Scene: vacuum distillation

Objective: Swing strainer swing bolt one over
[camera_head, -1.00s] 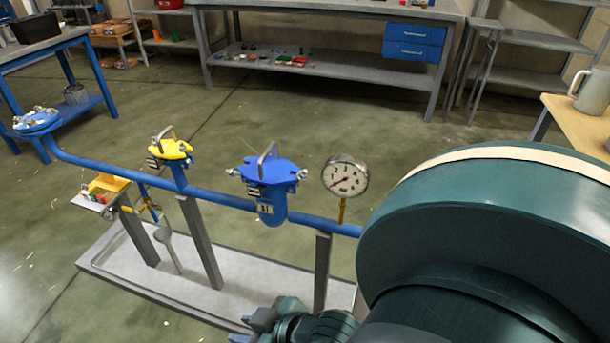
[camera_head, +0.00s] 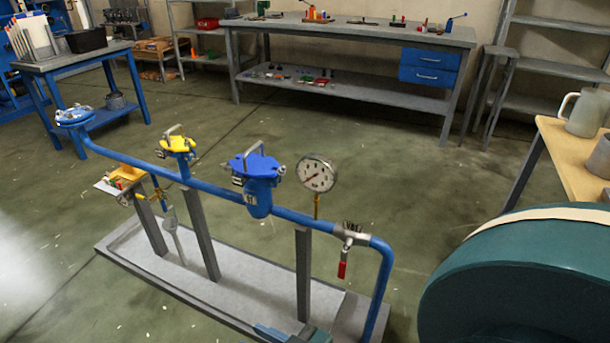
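The blue strainer (camera_head: 258,196) stands upright in the blue pipe line at the middle of the view. Its blue lid (camera_head: 256,165) carries a grey bail handle. Small metal swing-bolt hardware (camera_head: 238,181) shows at the lid's left edge, and more (camera_head: 281,171) at its right edge. I cannot read which bolt is number one or tell its exact angle. A yellow-lidded fitting (camera_head: 177,145) and a blue-lidded one (camera_head: 74,117) sit farther left on the line. Only a teal sliver at the bottom edge may be my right gripper; its fingers are not clear. My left gripper is out of view.
A gauge (camera_head: 317,174) and a red-handled valve (camera_head: 344,256) stand right of the strainer. A grey tray (camera_head: 130,262) lies below on the floor. A workbench (camera_head: 350,31) and a wooden table (camera_head: 572,158) stand beyond open floor.

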